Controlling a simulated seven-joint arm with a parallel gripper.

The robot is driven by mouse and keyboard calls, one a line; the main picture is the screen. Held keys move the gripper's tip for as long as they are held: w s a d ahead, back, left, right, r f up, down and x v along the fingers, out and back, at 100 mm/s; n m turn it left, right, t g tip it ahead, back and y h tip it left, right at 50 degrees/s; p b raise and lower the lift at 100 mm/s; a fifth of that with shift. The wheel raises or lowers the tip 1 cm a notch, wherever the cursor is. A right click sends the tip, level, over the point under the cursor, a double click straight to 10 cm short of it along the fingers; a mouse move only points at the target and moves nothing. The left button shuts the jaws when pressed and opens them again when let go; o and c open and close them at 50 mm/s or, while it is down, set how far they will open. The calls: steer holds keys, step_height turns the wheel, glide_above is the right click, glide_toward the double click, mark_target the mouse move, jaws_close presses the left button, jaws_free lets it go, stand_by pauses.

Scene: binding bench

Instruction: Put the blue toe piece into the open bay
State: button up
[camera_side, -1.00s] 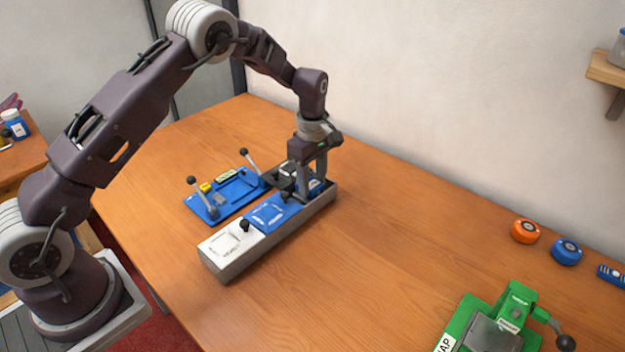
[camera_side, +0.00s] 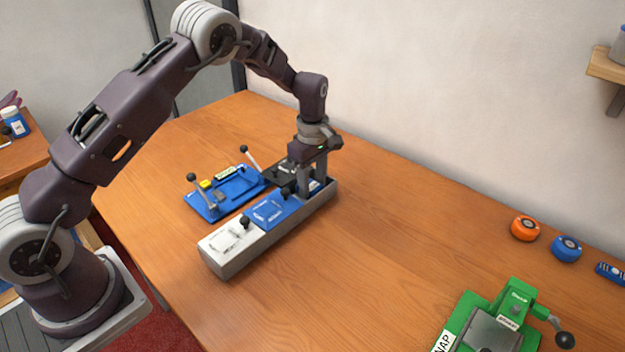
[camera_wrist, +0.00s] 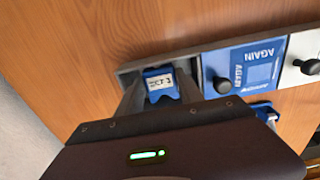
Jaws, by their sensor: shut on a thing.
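The blue toe piece (camera_wrist: 161,84), a small blue block with a white label, shows between my fingers in the wrist view. My gripper (camera_side: 312,186) points down at the far end of the long grey tray (camera_side: 268,240) and is shut on the piece. The piece is at the open end bay, beyond the blue AGAIN cover (camera_wrist: 255,68). In the side view my fingers mostly hide it, a little blue showing at the bay. I cannot tell whether it rests on the bay floor.
A white cover (camera_side: 230,238) with a black knob fills the near bay. A blue fixture (camera_side: 207,211) with two levers stands left of the tray. A green clamp (camera_side: 468,318) sits at the front right, with orange (camera_side: 525,228) and blue (camera_side: 566,248) discs behind. The table between is clear.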

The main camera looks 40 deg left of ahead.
steer(key=o, duration=1.3)
steer(key=shift+o, duration=0.2)
step_height(320, 180, up, 12)
steer(key=shift+f, duration=0.25)
